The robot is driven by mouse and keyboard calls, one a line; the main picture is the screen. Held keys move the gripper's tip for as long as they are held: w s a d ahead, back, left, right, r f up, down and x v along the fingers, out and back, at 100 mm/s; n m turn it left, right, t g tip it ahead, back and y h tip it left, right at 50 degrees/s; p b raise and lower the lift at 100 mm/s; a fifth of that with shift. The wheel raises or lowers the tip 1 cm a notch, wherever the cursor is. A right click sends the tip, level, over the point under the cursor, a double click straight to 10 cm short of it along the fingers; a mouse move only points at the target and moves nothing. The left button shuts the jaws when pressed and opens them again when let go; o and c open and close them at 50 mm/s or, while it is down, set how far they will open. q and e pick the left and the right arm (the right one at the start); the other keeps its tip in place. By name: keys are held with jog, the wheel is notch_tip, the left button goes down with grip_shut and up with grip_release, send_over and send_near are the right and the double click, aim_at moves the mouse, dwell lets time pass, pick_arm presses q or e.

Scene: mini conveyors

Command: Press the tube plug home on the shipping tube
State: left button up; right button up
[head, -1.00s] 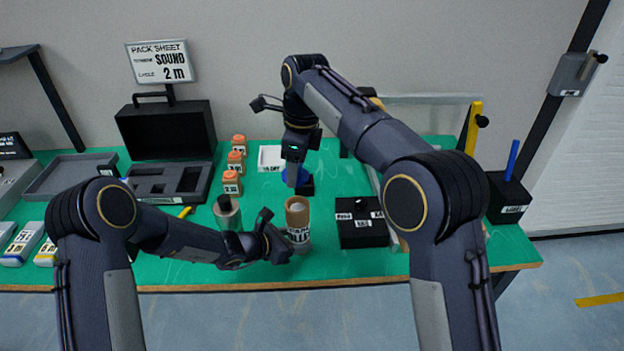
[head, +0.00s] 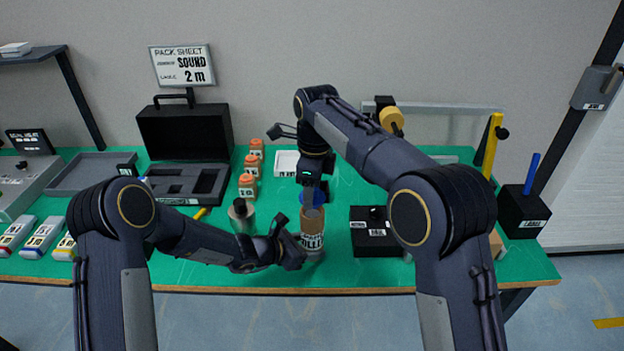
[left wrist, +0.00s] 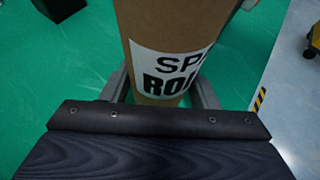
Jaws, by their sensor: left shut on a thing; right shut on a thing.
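The shipping tube (head: 313,222) is a brown cardboard cylinder with a white label, standing upright near the table's front edge. My left gripper (head: 292,244) is shut on its lower part from the left. In the left wrist view the tube (left wrist: 172,25) stands between the two fingers. A blue tube plug (head: 320,197) sits at the top of the tube, partly hidden by my right gripper (head: 309,193), which is shut on it from above. I cannot tell whether the plug touches the rim or how deep it is.
A grey-capped jar (head: 241,216) stands just left of the tube, and a black box (head: 372,241) to its right. The green table is clear just right of the tube.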

jog(key=shift+f, duration=0.6)
jog(key=shift+f, duration=1.2)
dwell(1.0)
jog(key=o, duration=1.1)
jog(key=r, duration=1.2)
jog(key=shift+s+d, duration=0.1)
jog(key=shift+d, duration=0.15)
